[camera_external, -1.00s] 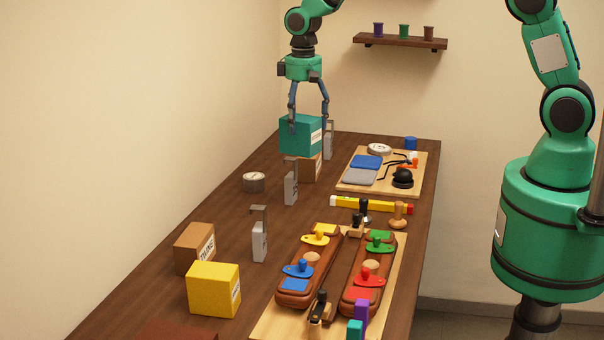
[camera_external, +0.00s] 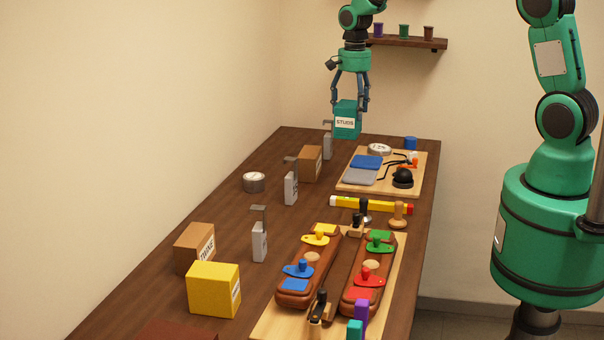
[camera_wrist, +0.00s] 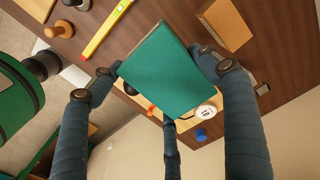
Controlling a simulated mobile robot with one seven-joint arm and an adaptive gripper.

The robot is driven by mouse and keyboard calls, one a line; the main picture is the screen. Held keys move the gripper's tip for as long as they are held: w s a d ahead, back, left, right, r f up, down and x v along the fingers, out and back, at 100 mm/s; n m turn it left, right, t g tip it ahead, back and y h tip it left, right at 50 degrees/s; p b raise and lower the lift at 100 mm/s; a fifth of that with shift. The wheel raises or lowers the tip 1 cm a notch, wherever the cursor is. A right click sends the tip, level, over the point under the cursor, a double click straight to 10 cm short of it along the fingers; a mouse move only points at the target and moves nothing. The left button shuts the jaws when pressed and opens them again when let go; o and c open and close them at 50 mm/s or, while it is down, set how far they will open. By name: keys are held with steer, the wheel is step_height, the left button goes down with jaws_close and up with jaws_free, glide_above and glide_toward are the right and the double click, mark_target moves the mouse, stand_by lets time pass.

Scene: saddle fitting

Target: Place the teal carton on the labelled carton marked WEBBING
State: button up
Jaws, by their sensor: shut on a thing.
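The teal carton (camera_external: 346,128) has a white label that reads STUDS. My gripper (camera_external: 351,104) is shut on it and holds it in the air over the far part of the table, near the tan board. In the wrist view the teal carton (camera_wrist: 160,72) sits between the fingers and hides part of the table. No label reading WEBBING can be made out. A brown carton (camera_external: 309,164) stands left of and below the held carton in the picture; its label is too small to read. A nearer brown carton (camera_external: 192,247) appears to read TWINE.
A yellow carton (camera_external: 213,290) stands near the front. Several grey metal stands, one of them here (camera_external: 291,188), line the table's middle. The tan board (camera_external: 347,186) carries pads and small tools. A level (camera_external: 371,205) lies before it. A wall shelf (camera_external: 400,42) is behind.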

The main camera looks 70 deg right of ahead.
mark_target(352, 121)
step_height(352, 121, down, 4)
steer(key=shift+w+a+f, duration=0.1)
steer(key=shift+a, duration=0.05)
stand_by(0.4)
steer(key=w+d, duration=0.4)
steer(key=w, duration=0.3)
steer(key=w+d+f, duration=0.1)
steer(key=w+d, duration=0.2)
steer(key=w, duration=0.4)
steer(key=shift+d+f+p, duration=0.25)
steer(key=shift+d+p, duration=0.1)
steer(key=shift+p, duration=0.05)
steer(key=shift+f, duration=1.75)
steer(key=shift+f, duration=0.15)
steer(key=o, duration=1.5)
